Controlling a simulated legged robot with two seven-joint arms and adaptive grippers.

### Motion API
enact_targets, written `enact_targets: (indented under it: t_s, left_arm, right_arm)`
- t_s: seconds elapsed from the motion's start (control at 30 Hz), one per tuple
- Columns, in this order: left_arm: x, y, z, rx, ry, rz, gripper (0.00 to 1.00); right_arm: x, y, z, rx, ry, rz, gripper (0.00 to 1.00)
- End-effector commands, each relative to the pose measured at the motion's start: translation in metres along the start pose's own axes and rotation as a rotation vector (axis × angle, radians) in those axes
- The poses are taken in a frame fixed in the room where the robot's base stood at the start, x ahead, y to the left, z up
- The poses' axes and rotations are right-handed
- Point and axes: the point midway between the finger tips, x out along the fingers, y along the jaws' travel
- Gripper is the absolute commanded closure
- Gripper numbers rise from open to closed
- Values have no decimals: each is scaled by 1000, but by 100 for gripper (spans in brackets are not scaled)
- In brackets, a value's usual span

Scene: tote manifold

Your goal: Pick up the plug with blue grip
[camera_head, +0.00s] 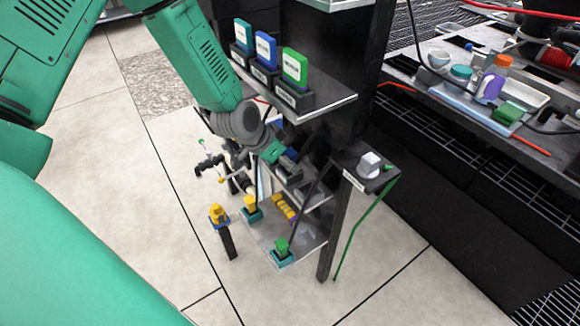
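My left gripper (277,152) is at the end of the green arm that comes down from the upper left. It is at the dark shelf unit, just below the upper shelf. Its fingers are small and partly hidden, so I cannot tell whether they are open or shut. A small blue patch (278,124) shows beside the gripper and may be the blue grip. I cannot tell whether the gripper touches it. A yellow-topped piece (250,205) and a green-topped piece (281,246) stand on teal bases on the lower shelf. My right gripper is not in view.
The upper shelf (325,102) carries teal, blue and green upright blocks in dark holders. A yellow-and-blue piece (219,214) tops a post at left. A cluttered bench (465,110) is at right.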

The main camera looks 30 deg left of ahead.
Motion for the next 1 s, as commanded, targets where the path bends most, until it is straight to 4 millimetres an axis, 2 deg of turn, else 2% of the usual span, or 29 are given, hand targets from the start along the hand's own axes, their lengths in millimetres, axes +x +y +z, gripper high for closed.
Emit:
enact_targets:
  t_s: [0.1,0.13,0.23,0.27,0.67,0.97,1.0]
  left_arm:
    - [-1,2,-2,3,-1,-2,53]
    - [-1,2,-2,3,-1,-2,60]
    - [-2,4,-3,4,-2,-5,96]
    - [-2,5,-4,5,-3,-6,100]
    - [-4,3,-5,4,2,-1,100]
    - [-32,3,-24,6,3,-4,100]
    - [-37,4,-22,4,-1,-4,100]
  right_arm:
    - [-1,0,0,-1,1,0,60]
    - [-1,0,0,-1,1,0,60]
    - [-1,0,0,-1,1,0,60]
    - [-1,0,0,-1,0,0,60]
    - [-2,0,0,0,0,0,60]
    - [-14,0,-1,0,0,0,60]
    - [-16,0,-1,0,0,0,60]
